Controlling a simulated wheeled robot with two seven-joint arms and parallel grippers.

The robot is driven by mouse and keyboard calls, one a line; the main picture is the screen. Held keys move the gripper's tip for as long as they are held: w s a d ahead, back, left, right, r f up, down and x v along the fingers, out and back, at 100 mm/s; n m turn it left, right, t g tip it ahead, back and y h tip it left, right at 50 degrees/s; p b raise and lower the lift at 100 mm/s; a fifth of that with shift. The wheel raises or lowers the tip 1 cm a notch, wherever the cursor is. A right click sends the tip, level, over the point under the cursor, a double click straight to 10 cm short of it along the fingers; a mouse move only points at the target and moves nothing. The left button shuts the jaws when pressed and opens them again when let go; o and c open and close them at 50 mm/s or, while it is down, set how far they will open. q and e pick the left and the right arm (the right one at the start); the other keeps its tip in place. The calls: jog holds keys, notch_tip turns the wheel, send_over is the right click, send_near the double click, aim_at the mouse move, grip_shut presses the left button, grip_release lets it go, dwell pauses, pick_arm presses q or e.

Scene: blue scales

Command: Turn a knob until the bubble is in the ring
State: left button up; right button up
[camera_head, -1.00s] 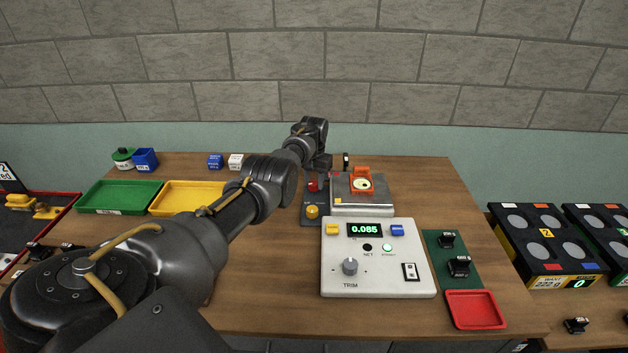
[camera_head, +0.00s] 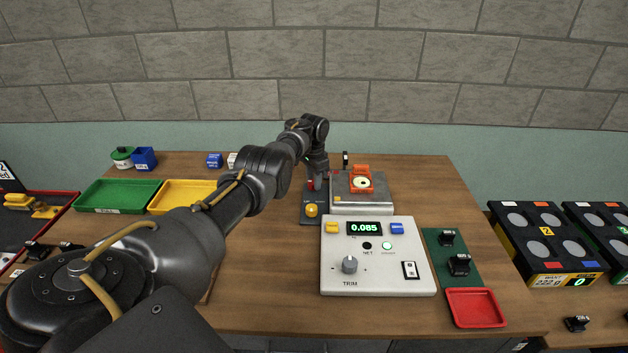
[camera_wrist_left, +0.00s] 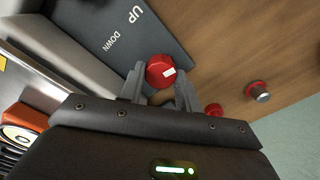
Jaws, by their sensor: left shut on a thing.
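An orange bubble level (camera_head: 361,169) with a pale round window (camera_head: 361,183) sits on the steel-topped scale (camera_head: 345,208). The bubble is too small to place against the ring. A dark panel (camera_head: 316,217) left of the scale carries a yellow knob (camera_head: 311,209) and a red knob (camera_head: 311,184). In the left wrist view the red knob (camera_wrist_left: 158,68) has a white mark, beside the words UP and DOWN on the panel (camera_wrist_left: 112,32). My left gripper (camera_wrist_left: 152,82) is shut on this red knob, a finger on each side. My right gripper is not in view.
A white console (camera_head: 330,275) reading 0.085 stands in front of the scale. Green (camera_head: 80,195) and yellow (camera_head: 158,197) trays lie left. A red tray (camera_head: 475,308) and black weights (camera_head: 459,264) lie right.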

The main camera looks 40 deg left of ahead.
aim_at(313, 182)
pick_arm(q)
jog(key=shift+a+r, duration=0.1)
jog(key=shift+a, duration=0.05)
jog(key=o, duration=1)
jog(key=shift+s, duration=0.15)
jog(key=shift+c, duration=0.2)
notch_tip(313, 182, up, 11)
jog(key=p, duration=1.1)
